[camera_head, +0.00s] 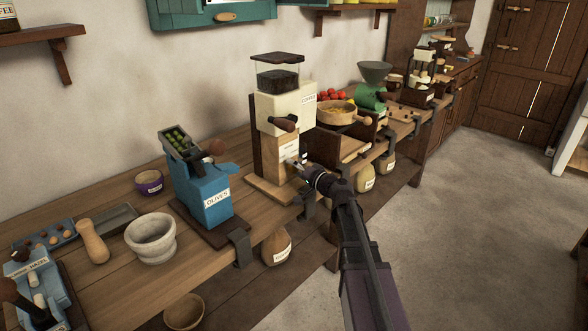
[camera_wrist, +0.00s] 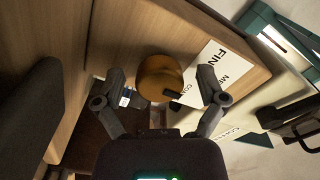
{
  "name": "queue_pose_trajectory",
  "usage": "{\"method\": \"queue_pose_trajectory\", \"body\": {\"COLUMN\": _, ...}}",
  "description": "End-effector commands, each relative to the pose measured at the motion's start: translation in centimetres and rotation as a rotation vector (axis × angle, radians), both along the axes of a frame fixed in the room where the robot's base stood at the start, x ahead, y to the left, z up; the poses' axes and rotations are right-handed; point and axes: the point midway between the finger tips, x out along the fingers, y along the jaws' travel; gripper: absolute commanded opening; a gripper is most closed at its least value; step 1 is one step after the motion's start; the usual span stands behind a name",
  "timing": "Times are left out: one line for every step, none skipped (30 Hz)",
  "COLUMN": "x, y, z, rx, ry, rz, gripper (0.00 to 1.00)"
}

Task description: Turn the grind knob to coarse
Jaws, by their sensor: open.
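The coffee grinder (camera_head: 287,106) has a cream body, a wooden lower front and a clear hopper of dark beans. In the wrist view, its round brass grind knob (camera_wrist: 157,75) has a dark pointer mark at its lower right edge. The white label (camera_wrist: 217,72) beside it shows "FIN" and parts of other words; I cannot tell which setting the mark meets. My gripper (camera_head: 302,168) is at the wooden front. In the wrist view its open fingers (camera_wrist: 162,77) stand on either side of the knob; contact is unclear. The knob is not clear in the head view.
A blue olive press (camera_head: 205,195) stands left of the grinder, near a stone mortar (camera_head: 151,240). The grinder's side handle (camera_head: 284,124) juts out above my gripper. Open floor (camera_head: 460,220) lies right.

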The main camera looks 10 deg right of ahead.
Motion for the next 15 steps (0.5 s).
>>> {"method": "queue_pose_trajectory", "body": {"x": -0.01, "y": -0.01, "z": 0.00, "rx": 0.000, "ry": 0.000, "rz": 0.000, "gripper": 0.91}}
{"method": "queue_pose_trajectory", "body": {"x": -0.01, "y": 0.00, "z": -0.01, "rx": 0.000, "ry": 0.000, "rz": 0.000, "gripper": 0.91}}
{"method": "queue_pose_trajectory", "body": {"x": -0.02, "y": -0.01, "z": 0.00, "rx": 0.000, "ry": 0.000, "rz": 0.000, "gripper": 0.91}}
{"method": "queue_pose_trajectory", "body": {"x": -0.02, "y": -0.01, "z": 0.00, "rx": 0.000, "ry": 0.000, "rz": 0.000, "gripper": 0.91}}
{"method": "queue_pose_trajectory", "body": {"x": -0.02, "y": 0.00, "z": -0.01, "rx": 0.000, "ry": 0.000, "rz": 0.000, "gripper": 0.82}}
{"method": "queue_pose_trajectory", "body": {"x": -0.02, "y": -0.01, "z": 0.00, "rx": 0.000, "ry": 0.000, "rz": 0.000, "gripper": 0.70}}
{"method": "queue_pose_trajectory", "body": {"x": -0.02, "y": -0.01, "z": 0.00, "rx": 0.000, "ry": 0.000, "rz": 0.000, "gripper": 0.61}}
{"method": "queue_pose_trajectory", "body": {"x": -0.02, "y": -0.02, "z": 0.00, "rx": 0.000, "ry": 0.000, "rz": 0.000, "gripper": 0.52}}
{"method": "queue_pose_trajectory", "body": {"x": -0.03, "y": -0.10, "z": 0.00, "rx": 0.000, "ry": 0.000, "rz": -0.001, "gripper": 0.40}}
{"method": "queue_pose_trajectory", "body": {"x": -0.02, "y": -0.13, "z": 0.01, "rx": 0.000, "ry": 0.000, "rz": -0.001, "gripper": 0.31}}
{"method": "queue_pose_trajectory", "body": {"x": -0.02, "y": -0.13, "z": 0.00, "rx": 0.000, "ry": 0.000, "rz": -0.001, "gripper": 0.22}}
{"method": "queue_pose_trajectory", "body": {"x": -0.01, "y": -0.14, "z": 0.00, "rx": 0.000, "ry": 0.000, "rz": -0.001, "gripper": 0.10}}
{"method": "queue_pose_trajectory", "body": {"x": -0.01, "y": -0.14, "z": 0.01, "rx": 0.000, "ry": 0.000, "rz": -0.001, "gripper": 0.08}}
{"method": "queue_pose_trajectory", "body": {"x": -0.01, "y": -0.14, "z": 0.01, "rx": 0.000, "ry": 0.000, "rz": -0.001, "gripper": 0.08}}
{"method": "queue_pose_trajectory", "body": {"x": -0.01, "y": -0.14, "z": 0.01, "rx": 0.000, "ry": 0.000, "rz": -0.001, "gripper": 0.08}}
